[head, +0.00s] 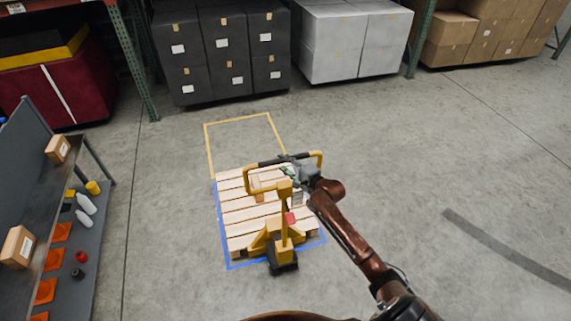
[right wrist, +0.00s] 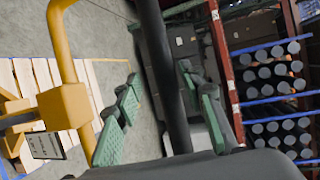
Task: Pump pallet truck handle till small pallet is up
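The small wooden pallet (head: 238,217) sits inside a blue tape outline; I cannot tell whether it is clear of the floor. The yellow pallet truck (head: 284,222) stands at its near side, with its handle (head: 248,184) raised over the pallet. The handle is a yellow loop with a black grip bar. My right gripper (head: 289,170) is at the bar. In the right wrist view, its green fingers (right wrist: 160,110) are apart on either side of the black bar (right wrist: 165,70), with gaps showing. The truck's forks are mostly hidden. My left gripper is out of view.
An empty yellow tape outline (head: 207,148) lies beyond the pallet. A shelf bench (head: 85,240) with boxes, bottles and orange items stands at the left. Black (head: 205,60) and white (head: 345,50) stacks line the back. Floor (head: 430,160) to the right is clear.

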